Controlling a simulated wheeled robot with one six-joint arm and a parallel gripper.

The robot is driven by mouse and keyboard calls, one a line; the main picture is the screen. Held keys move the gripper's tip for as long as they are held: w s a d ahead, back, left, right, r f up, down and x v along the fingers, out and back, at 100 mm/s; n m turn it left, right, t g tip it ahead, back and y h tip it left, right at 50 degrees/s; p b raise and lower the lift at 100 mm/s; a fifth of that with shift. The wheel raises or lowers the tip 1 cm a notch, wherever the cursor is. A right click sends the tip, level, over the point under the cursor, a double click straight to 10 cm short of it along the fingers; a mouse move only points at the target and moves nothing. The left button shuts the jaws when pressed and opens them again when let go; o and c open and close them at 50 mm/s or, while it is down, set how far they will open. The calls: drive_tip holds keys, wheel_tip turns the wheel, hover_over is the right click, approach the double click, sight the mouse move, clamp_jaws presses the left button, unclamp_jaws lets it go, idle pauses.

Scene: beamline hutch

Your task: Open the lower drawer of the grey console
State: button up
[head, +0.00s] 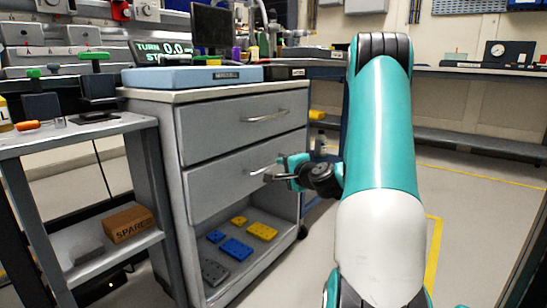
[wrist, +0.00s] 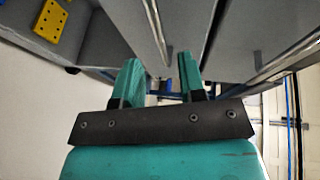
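The grey console (head: 178,215) stands left of my arm, with two drawers above an open bottom shelf. The upper drawer (head: 215,128) is shut. The lower drawer (head: 212,190) looks shut, with no clear gap at its front. Its bar handle (head: 256,170) is partly hidden by my gripper (head: 275,173), which is at the handle's right part. In the wrist view the teal fingers of my gripper (wrist: 160,75) stand apart. The lower handle (wrist: 156,28) runs down between them, nearer the right finger; contact cannot be told. The upper handle (wrist: 285,58) is further right.
Yellow and blue blocks (head: 236,249) lie on the console's open shelf. A light-blue case (head: 190,76) sits on its top. A grey bench (head: 75,137) with a "SPARES" box (head: 128,223) stands at left. The floor (head: 480,215) at right is clear.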

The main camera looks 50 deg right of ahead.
sight(275, 165)
drive_tip(key=p+x, duration=0.2)
drive_tip(key=x, duration=0.4)
drive_tip(key=shift+w+d+p, duration=0.15)
drive_tip(key=shift+w+p, duration=0.25)
drive_tip(key=shift+f, duration=0.1)
clamp_jaws()
